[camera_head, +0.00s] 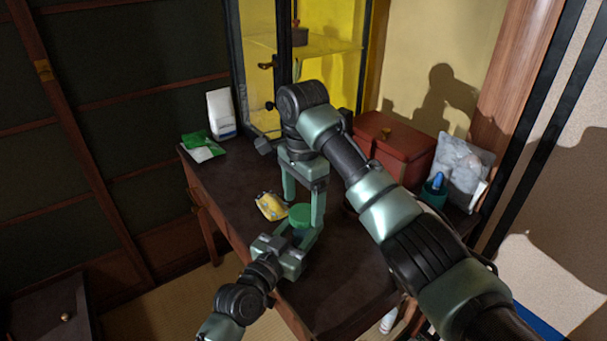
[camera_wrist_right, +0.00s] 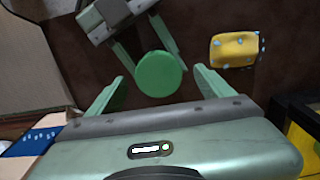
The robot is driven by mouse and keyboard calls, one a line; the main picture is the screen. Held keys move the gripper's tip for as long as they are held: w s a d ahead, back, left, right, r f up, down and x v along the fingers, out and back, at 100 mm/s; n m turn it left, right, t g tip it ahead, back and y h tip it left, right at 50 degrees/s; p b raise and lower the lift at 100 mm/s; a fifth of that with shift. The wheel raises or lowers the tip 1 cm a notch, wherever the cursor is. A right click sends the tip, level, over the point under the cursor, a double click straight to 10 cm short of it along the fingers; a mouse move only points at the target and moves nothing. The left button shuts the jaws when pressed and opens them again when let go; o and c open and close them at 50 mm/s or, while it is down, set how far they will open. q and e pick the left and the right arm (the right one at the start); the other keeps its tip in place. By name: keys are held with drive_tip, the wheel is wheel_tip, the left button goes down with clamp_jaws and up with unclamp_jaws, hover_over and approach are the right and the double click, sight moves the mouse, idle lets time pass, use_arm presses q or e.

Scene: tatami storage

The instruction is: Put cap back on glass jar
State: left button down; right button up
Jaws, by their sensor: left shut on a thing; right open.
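A round green cap (camera_head: 299,215) lies level over the dark blue glass jar (camera_head: 299,232), which is mostly hidden; I cannot tell whether the cap is seated. In the right wrist view the cap (camera_wrist_right: 160,74) hides the jar. My left gripper (camera_head: 296,236) is shut on the jar from the near side, below the cap; its fingers show behind the cap in the wrist view (camera_wrist_right: 146,45). My right gripper (camera_head: 303,209) points down from above, open, with one finger on either side of the cap and gaps to it in the wrist view (camera_wrist_right: 160,76).
A yellow packet (camera_head: 270,206) lies close beside the jar on the dark table (camera_head: 236,195). A red box (camera_head: 394,146), teal cup (camera_head: 433,195) and grey bag (camera_head: 463,170) line the right.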

sight(297, 234)
wheel_tip(297, 234, up, 10)
idle(0.4)
drive_tip(key=shift+d, duration=0.1)
use_arm(q)
drive_tip(key=c, duration=0.6)
unclamp_jaws()
drive_tip(key=v, duration=0.7)
drive_tip(key=shift+s+a, duration=0.2)
drive_tip(key=shift+s, duration=0.15)
use_arm(e)
drive_tip(key=shift+r, duration=0.2)
